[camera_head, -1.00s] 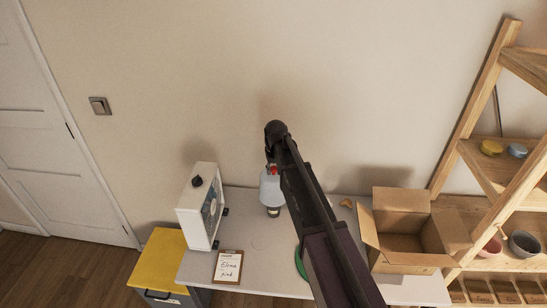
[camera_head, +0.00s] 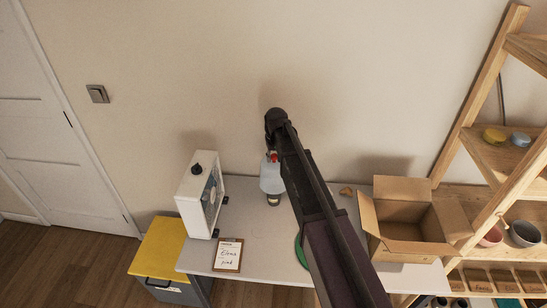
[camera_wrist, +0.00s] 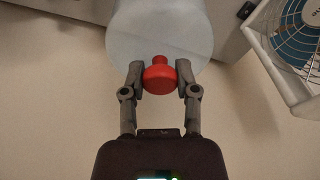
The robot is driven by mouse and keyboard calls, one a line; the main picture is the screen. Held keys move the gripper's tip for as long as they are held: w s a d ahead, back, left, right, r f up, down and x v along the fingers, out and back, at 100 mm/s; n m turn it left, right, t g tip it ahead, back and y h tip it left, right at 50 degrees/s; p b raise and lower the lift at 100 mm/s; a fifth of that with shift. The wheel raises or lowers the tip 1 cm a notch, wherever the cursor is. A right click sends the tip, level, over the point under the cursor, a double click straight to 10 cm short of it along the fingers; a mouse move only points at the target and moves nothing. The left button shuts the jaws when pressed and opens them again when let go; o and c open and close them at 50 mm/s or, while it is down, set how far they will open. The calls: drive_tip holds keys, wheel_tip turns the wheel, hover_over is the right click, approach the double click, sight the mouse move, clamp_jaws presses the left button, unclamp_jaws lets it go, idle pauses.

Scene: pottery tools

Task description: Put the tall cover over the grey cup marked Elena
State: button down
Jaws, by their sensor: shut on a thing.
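My gripper (camera_wrist: 160,75) is shut on the red knob of the tall cover (camera_wrist: 155,30), a pale bluish bell shape. In the head view the cover (camera_head: 271,180) hangs upright over the back of the white table, its knob up against my gripper (camera_head: 272,156). A small grey-brown cup (camera_head: 274,200) with a pale band shows just below the cover's lower rim. The cover hides the cup's upper part, and I cannot tell whether they touch or whether the band bears a name.
A white fan (camera_head: 201,196) stands left of the cover, with a clipboard (camera_head: 228,255) in front. An open cardboard box (camera_head: 400,245) stands right. A green round thing (camera_head: 301,254) is partly behind my arm. Bowls (camera_head: 523,233) sit on the wooden shelf.

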sight(274, 178)
drive_tip(key=shift+f+b, duration=5.65)
drive_tip(key=shift+f, duration=0.2)
drive_tip(key=shift+c, duration=1.4)
unclamp_jaws()
drive_tip(key=shift+r, duration=0.1)
